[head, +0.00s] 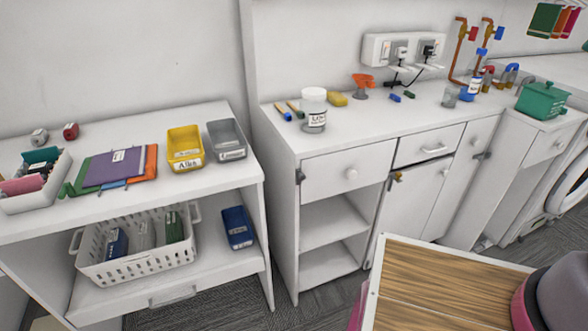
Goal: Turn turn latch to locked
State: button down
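Several small latch-like fittings show on the white cabinets. A brass-coloured one (397,177) sits at the upper left edge of the cabinet door (410,205) below the narrow drawer. A dark grey one (482,155) is on the tall panel further right. Another dark one (300,177) is at the left edge of the wide drawer (348,170). They are too small to tell which is the turn latch or which way it is turned. My gripper is not in this view.
The counter holds a white jar (313,110), an orange spray head (363,84) and a green box (541,100). A shelf unit at left holds a white basket (135,262). A wood-topped surface (440,290) fills the lower right foreground. Grey floor (240,305) shows between.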

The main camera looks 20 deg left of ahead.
aim_at(300, 176)
jog(key=u, duration=1.2)
